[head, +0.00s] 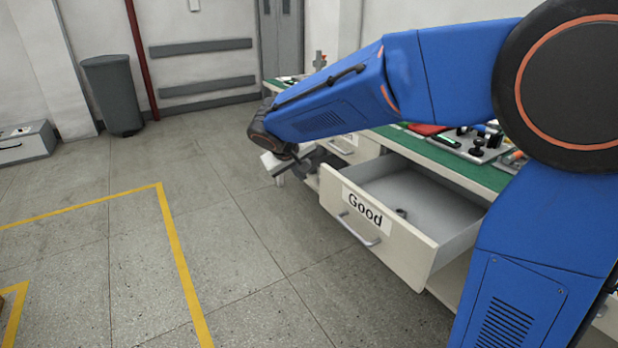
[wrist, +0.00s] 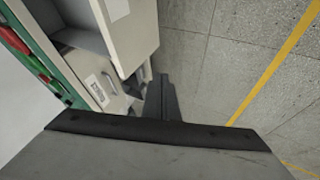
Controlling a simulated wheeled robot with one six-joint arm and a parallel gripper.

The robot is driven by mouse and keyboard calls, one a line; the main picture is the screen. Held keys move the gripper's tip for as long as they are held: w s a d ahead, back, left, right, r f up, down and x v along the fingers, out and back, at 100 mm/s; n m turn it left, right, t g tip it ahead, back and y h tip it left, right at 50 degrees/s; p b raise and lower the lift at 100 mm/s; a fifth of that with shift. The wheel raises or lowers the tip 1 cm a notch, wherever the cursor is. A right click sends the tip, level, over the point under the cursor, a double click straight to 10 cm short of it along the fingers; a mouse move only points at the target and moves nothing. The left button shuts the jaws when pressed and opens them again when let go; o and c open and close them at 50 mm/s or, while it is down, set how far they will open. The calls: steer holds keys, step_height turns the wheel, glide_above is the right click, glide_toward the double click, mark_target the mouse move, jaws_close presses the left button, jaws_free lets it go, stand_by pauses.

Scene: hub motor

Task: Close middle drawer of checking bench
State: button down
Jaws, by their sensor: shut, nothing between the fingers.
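A cream drawer labelled "Good" (head: 385,235) stands pulled well out of the checking bench (head: 480,172) in the head view. It has a grey bar handle and holds a small dark round part (head: 401,212). In the wrist view its front (wrist: 135,35) shows at the top. My gripper (head: 290,166) is in the air just beyond the drawer's far front corner, apart from the front panel as far as I can tell. In the wrist view my gripper (wrist: 160,98) is shut and empty. My arm hides part of the bench.
Another labelled drawer front (head: 345,142) lies farther along the bench; it also shows in the wrist view (wrist: 105,85). Tools and parts lie on the green bench top. The floor in front of the drawer is clear. A grey bin (head: 113,95) stands by the far wall.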

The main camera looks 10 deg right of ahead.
mark_target(382, 162)
steer(key=shift+w+d+f, duration=1.5)
steer(key=shift+d+f, duration=0.2)
steer(key=shift+f, duration=0.1)
steer(key=shift+w+d+f, duration=1.5)
steer(key=shift+d+f, duration=0.15)
steer(key=shift+f, duration=0.15)
steer(key=shift+d, duration=0.1)
steer(key=w+d, duration=0.3)
steer(key=d, duration=0.5)
steer(key=w+d, duration=0.3)
steer(key=d, duration=0.6)
steer(key=w+d, duration=0.3)
steer(key=d, duration=0.5)
steer(key=shift+w+d, duration=0.15)
steer(key=shift+d, duration=0.1)
steer(key=shift+w+d+r, duration=0.1)
steer(key=shift+w+d, duration=0.1)
steer(key=shift+d, duration=0.25)
